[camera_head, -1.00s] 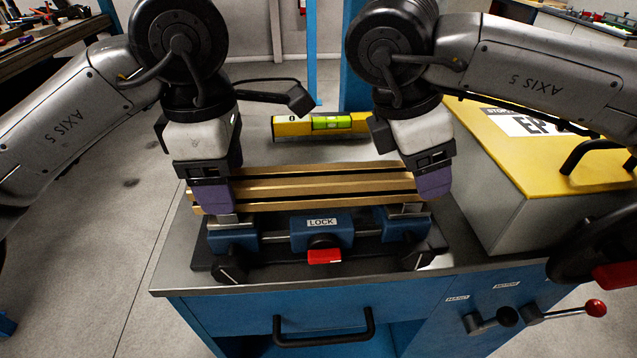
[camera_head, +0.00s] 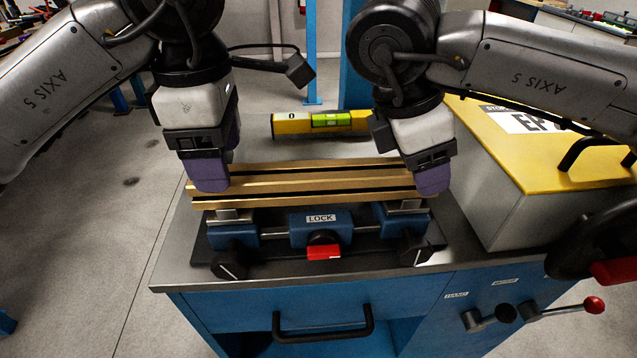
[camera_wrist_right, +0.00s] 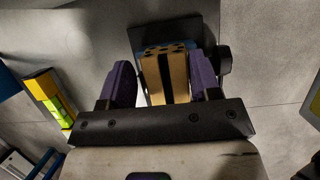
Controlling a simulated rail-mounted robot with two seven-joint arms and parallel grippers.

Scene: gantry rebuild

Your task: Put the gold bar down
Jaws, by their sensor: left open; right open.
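The gold bar (camera_head: 310,183), a long slotted profile, lies level across the blue fixture with the LOCK label (camera_head: 321,228). My left gripper (camera_head: 212,186) is at the bar's left end, a little raised, with purple fingers open. My right gripper (camera_head: 432,180) is at the bar's right end. In the right wrist view, the bar's end (camera_wrist_right: 166,75) lies between the two open purple fingers of my right gripper (camera_wrist_right: 164,88), with a gap on each side. The gripper fingers hide part of each bar end in the head view.
A yellow spirit level (camera_head: 322,123) lies behind the bar on the bench (camera_head: 185,258). A yellow-topped box (camera_head: 540,165) stands close on the right. A red tab (camera_head: 323,252) sits at the fixture's front.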

